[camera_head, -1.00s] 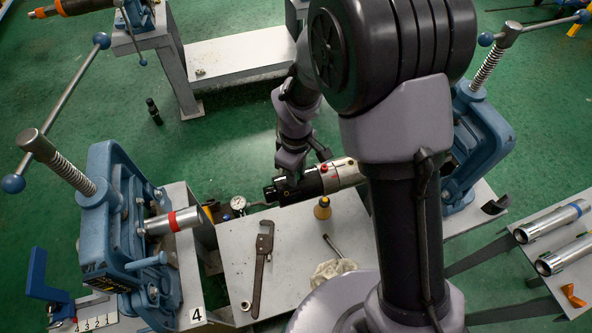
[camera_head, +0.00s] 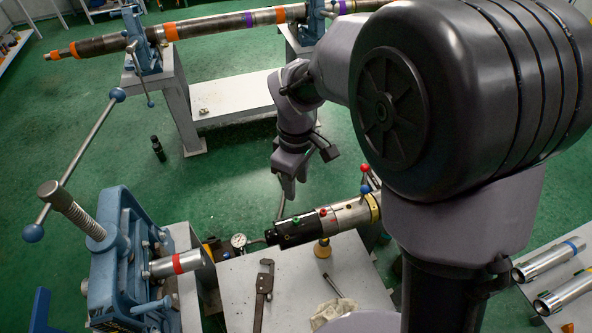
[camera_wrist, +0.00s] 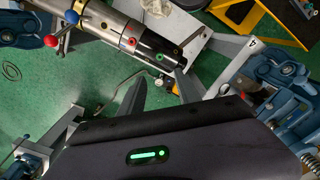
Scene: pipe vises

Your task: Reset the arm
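My arm reaches from the right of the head view, with the wrist hanging down over the floor beyond the work table. My gripper (camera_head: 288,188) points down, apart from the black and silver cylindrical tool (camera_head: 345,216). In the wrist view my gripper (camera_wrist: 160,95) shows two grey fingers spread apart with green floor and a thin hose visible between them. It is open and empty. The tool (camera_wrist: 110,30) crosses the upper part of the wrist view, with its black end near the fingertips. Part of the tool is hidden behind my arm in the head view.
A blue vise (camera_head: 125,250) holds a silver pipe with a red band (camera_head: 178,263) at left. A long banded pipe (camera_head: 205,28) spans the back vises.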

